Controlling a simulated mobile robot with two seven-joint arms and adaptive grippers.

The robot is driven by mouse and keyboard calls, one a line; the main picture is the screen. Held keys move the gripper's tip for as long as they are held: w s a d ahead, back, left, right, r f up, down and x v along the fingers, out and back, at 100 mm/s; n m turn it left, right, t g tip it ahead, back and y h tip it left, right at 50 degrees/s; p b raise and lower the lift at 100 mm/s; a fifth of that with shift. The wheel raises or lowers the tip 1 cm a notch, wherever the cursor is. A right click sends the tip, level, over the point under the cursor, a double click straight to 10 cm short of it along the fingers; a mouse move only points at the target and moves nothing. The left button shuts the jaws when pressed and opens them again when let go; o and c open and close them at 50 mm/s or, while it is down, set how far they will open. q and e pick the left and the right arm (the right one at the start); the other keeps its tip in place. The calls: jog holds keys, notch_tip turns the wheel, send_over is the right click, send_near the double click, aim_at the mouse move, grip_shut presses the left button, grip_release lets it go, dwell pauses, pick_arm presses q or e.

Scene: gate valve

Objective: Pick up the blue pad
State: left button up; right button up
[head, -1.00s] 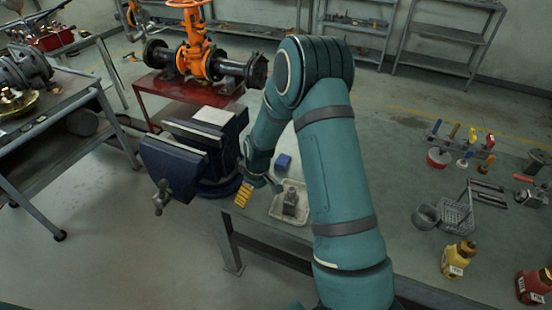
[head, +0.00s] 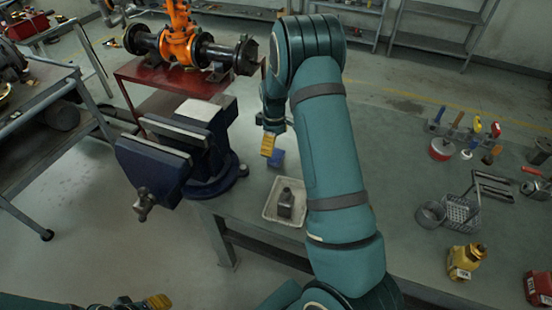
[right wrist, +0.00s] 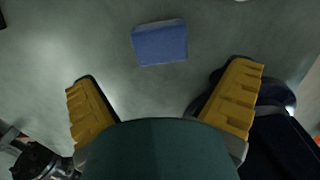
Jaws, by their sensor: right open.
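The blue pad (head: 278,158) is a small blue block on the grey-green bench top, just behind the white tray in the head view. In the right wrist view the blue pad (right wrist: 160,43) lies flat and alone, ahead of the fingertips and between their lines. My right gripper (head: 268,146) has yellow finger pads and hangs above and beside the pad, partly overlapping it in the head view. In the right wrist view the right gripper (right wrist: 165,88) is open and empty. My left gripper (head: 150,303) shows only partly at the bottom edge; its opening is unclear.
A blue vise (head: 185,150) stands at the bench's left end, close to my right gripper. A white tray (head: 270,210) holding a grey metal block (head: 286,203) is in front of the pad. A wire basket (head: 461,212) and bottles stand at right.

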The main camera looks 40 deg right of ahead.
aim_at(276, 155)
jog(key=shift+s+d+f+b, duration=0.15)
jog(key=shift+f+b, duration=0.1)
jog(key=shift+f, duration=1.35)
jog(key=shift+s+a+f+b, duration=0.15)
jog(key=shift+f+b, duration=0.1)
jog(key=shift+f, duration=1.3)
jog(key=c, duration=1)
jog(key=shift+r, duration=0.1)
